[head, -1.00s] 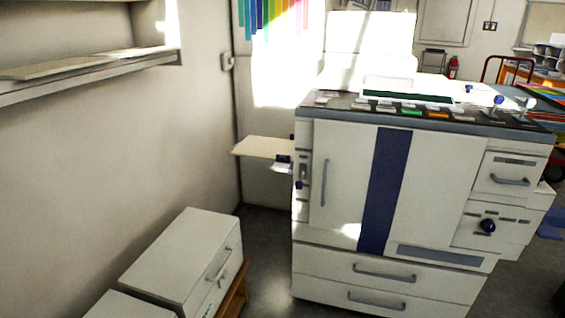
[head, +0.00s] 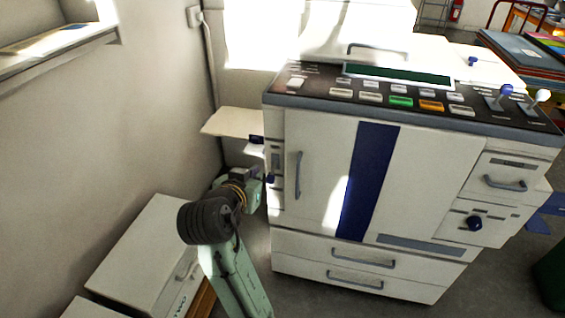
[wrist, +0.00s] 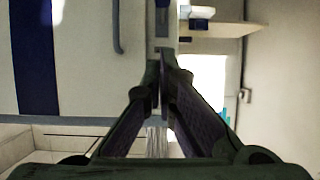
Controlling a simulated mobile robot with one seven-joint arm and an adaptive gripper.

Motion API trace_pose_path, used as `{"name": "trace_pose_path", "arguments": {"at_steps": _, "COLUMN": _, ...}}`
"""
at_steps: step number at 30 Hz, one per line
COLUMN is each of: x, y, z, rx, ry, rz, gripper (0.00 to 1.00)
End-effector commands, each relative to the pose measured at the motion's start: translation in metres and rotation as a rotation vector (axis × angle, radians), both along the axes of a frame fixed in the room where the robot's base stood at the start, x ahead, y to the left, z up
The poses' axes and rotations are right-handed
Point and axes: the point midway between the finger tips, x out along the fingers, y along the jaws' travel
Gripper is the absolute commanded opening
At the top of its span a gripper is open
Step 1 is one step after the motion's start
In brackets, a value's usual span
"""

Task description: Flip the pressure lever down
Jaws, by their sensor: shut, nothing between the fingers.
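The white printing machine (head: 420,190) stands ahead. A small blue-tipped lever (head: 270,179) shows on its narrow left panel in the head view. A blue-knobbed lever (head: 506,90) and a white-knobbed lever (head: 541,96) stand up at the right end of its top panel. I cannot tell by label which is the pressure lever. My gripper (head: 262,175) is at the left panel, close to the small blue-tipped lever; I cannot tell if it touches. In the wrist view my gripper (wrist: 166,62) is shut and empty, its fingertips over the edge of the machine's front.
A cream side tray (head: 237,123) juts from the machine's left side above my gripper. White cabinets (head: 135,245) stand at lower left by the wall. A vertical door handle (head: 298,175) is just right of the left panel.

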Motion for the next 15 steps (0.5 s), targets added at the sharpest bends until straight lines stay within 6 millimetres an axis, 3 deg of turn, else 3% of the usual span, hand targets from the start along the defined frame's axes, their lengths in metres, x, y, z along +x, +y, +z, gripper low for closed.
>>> {"name": "trace_pose_path", "arguments": {"at_steps": 5, "x": 0.012, "y": -0.008, "z": -0.010, "rx": 0.001, "ry": 0.013, "rz": -0.014, "gripper": 0.00}}
{"name": "trace_pose_path", "arguments": {"at_steps": 15, "x": 0.072, "y": -0.027, "z": -0.039, "rx": -0.001, "ry": 0.013, "rz": -0.011, "gripper": 0.00}}
